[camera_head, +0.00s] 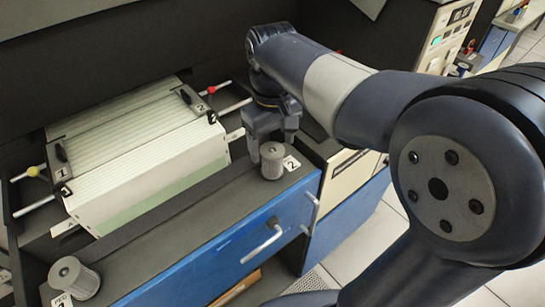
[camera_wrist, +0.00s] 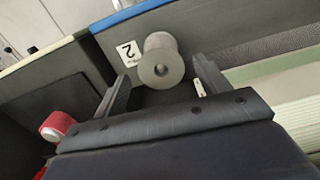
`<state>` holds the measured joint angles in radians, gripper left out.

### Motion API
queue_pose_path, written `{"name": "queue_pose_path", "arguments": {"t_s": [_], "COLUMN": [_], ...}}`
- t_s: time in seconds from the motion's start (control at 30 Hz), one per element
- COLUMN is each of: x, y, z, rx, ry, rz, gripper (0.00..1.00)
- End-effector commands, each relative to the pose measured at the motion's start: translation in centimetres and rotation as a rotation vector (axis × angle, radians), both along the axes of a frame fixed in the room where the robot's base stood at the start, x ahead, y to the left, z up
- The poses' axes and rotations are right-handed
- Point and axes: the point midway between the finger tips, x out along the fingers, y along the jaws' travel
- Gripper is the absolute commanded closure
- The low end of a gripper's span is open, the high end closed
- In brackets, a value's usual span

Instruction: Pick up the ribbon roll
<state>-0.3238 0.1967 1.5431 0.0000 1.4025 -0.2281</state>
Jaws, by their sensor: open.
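A grey ribbon roll (camera_head: 272,162) stands upright beside a white label marked 2 (camera_head: 291,163) on the dark ledge, near its right end. In the wrist view the roll (camera_wrist: 163,62) shows from above, between and just past my two fingertips. My gripper (camera_head: 270,145) is open, its fingers pointing down close behind and over the roll, with nothing held. Whether a finger touches the roll I cannot tell. A second grey roll (camera_head: 75,279) stands at the lower left of the ledge, by another label.
A white ribbed card block (camera_head: 150,165) with dark end brackets lies left of my gripper. Rods with a red knob (camera_head: 211,90) and a yellow knob (camera_head: 32,171) stick out beside it. Blue drawers (camera_head: 215,262) lie below the ledge. The ledge between the rolls is clear.

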Motion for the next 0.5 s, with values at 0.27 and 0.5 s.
{"name": "queue_pose_path", "arguments": {"t_s": [0.27, 0.5], "x": [-0.2, -0.3], "y": [0.0, 0.1], "z": [-2.8, -5.7], "rx": [-0.001, -0.001], "ry": [0.004, 0.001], "rz": [-0.001, -0.001], "gripper": [0.29, 0.29]}}
